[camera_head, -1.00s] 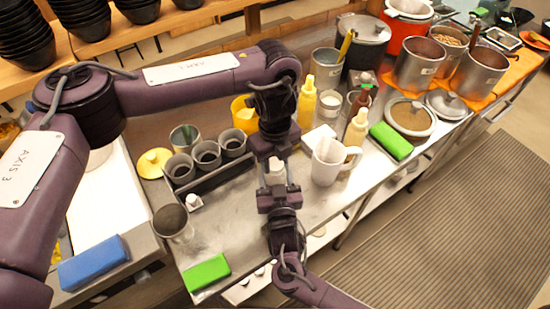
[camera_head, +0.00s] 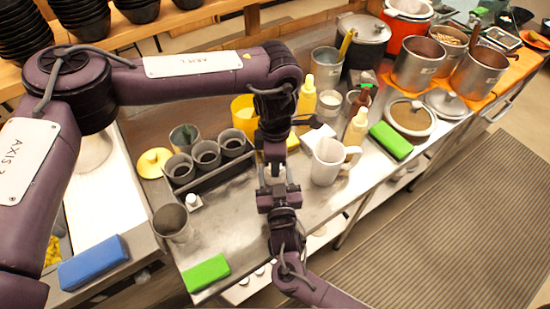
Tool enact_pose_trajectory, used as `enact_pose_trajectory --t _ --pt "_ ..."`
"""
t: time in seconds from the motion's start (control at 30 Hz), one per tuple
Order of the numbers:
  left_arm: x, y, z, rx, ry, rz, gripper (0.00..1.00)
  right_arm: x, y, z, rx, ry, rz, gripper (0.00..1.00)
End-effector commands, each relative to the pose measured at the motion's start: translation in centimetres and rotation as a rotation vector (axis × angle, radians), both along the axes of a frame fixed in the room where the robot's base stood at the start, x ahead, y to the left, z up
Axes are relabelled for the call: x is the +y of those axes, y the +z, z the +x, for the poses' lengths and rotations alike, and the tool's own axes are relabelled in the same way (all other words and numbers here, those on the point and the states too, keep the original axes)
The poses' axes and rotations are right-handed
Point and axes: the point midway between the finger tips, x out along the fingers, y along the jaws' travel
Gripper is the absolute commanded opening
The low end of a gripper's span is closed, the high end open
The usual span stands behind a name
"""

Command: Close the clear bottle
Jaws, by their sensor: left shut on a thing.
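A small pale bottle (camera_head: 275,175), which I take to be the clear bottle, is mostly hidden between my two grippers at the middle of the table. My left gripper (camera_head: 275,163) points down from above and is shut on its top. The cap is hidden by the gripper. My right gripper (camera_head: 278,187) comes up from the bottom of the picture, its fingers close around the bottle's lower part. Whether it is shut on the bottle is hard to tell.
A white mug (camera_head: 327,162) stands close to the right. A rack with several grey cups (camera_head: 206,155) stands to the left. Squeeze bottles (camera_head: 306,101) stand behind. A green block (camera_head: 207,272) lies at the front edge. The tabletop (camera_head: 225,225) left of the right gripper is clear.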

Motion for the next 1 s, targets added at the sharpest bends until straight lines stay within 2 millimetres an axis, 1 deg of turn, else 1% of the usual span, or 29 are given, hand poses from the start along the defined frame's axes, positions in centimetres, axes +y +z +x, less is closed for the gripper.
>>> enact_pose_trajectory --t 0.1,0.13,0.27,0.3,0.53,0.63,0.77,0.9,1.0 --pt "0.0 0.0 0.0 0.0 0.007 -0.001 0.11 0.0 -0.1 0.0 0.002 0.0 0.0 0.0" --pt "0.0 0.0 0.0 0.0 0.008 -0.001 0.41 0.0 -0.1 0.0 0.002 0.0 0.0 0.0" --pt "0.0 0.0 0.0 0.0 0.009 -0.001 0.57 0.0 -0.1 0.0 0.002 0.0 0.0 0.0" --pt "0.0 0.0 0.0 0.0 0.009 -0.001 0.6 0.0 -0.1 0.0 0.002 0.0 0.0 0.0" --pt "0.0 0.0 0.0 0.001 0.01 0.0 0.6 0.0 -0.1 0.0 0.002 0.0 0.0 0.0" --pt "0.0 0.4 0.0 0.0 0.01 -0.001 0.6 0.0 -0.1 0.0 0.002 0.0 0.0 0.0" --pt "0.0 1.7 0.0 -0.001 0.01 0.0 0.6 0.0 -0.1 0.0 0.002 0.0 0.0 0.0" --pt "0.0 3.7 0.0 -0.001 0.011 -0.001 0.6 0.0 -0.1 0.0 0.002 0.0 0.0 0.0" --pt "0.0 4.4 0.0 0.0 0.011 0.0 0.6 0.0 -0.1 0.0 0.002 0.0 0.0 0.0"
